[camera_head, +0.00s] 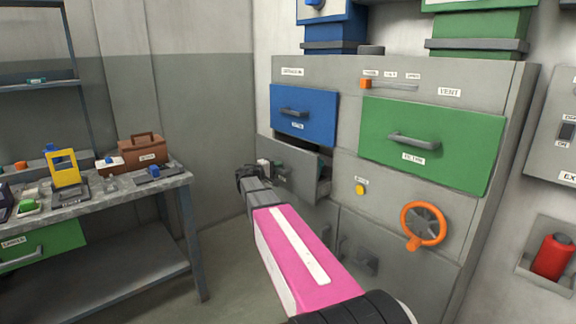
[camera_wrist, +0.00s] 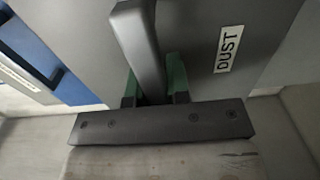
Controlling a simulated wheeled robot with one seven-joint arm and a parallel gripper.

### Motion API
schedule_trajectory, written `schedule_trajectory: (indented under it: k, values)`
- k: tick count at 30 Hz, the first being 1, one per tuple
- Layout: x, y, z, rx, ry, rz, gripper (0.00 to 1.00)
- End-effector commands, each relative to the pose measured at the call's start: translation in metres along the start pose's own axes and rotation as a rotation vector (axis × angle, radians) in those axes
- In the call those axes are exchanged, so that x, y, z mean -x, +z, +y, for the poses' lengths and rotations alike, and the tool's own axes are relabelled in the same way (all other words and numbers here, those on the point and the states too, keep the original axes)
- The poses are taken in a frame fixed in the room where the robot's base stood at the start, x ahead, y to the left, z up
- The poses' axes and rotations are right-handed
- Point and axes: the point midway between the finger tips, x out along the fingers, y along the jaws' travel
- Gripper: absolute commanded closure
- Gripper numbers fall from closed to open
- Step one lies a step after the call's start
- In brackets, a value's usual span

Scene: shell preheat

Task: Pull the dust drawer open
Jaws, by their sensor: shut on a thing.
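The dust drawer (camera_head: 303,178) is a grey drawer in the cabinet, below the blue drawer. It stands partly out from the cabinet, with a dark gap showing above its front. In the wrist view its grey front carries a "DUST" label (camera_wrist: 228,49), and its grey bar handle (camera_wrist: 137,45) runs down between my fingers. My gripper (camera_wrist: 155,92) has green finger pads, one on each side of the handle, and is shut on it. In the head view my gripper (camera_head: 272,170) is at the drawer's front, and my arm partly blocks the view there.
The blue drawer (camera_head: 303,128) above and the green drawer (camera_head: 432,167) at right have grey handles. An orange valve wheel (camera_head: 403,223) sits lower right. A workbench (camera_head: 168,183) with several items stands at left. Open floor (camera_head: 229,262) lies between bench and cabinet.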

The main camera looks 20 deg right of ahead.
Motion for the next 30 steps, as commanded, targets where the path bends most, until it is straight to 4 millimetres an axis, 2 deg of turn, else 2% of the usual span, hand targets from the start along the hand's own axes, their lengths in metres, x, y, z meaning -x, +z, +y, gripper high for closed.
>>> schedule_trajectory:
  k: [1, 6, 15, 21, 30]
  values:
    - [0.017, 0.002, 0.0, 0.0, -0.002, 0.003, 1.0]
    - [0.064, 0.001, 0.0, 0.0, -0.001, 0.003, 1.0]
    - [0.13, 0.001, 0.0, 0.0, -0.002, 0.002, 1.0]
    - [0.156, 0.001, -0.001, 0.0, -0.002, 0.001, 1.0]
    - [0.169, 0.0, -0.001, 0.0, -0.002, -0.001, 1.0]
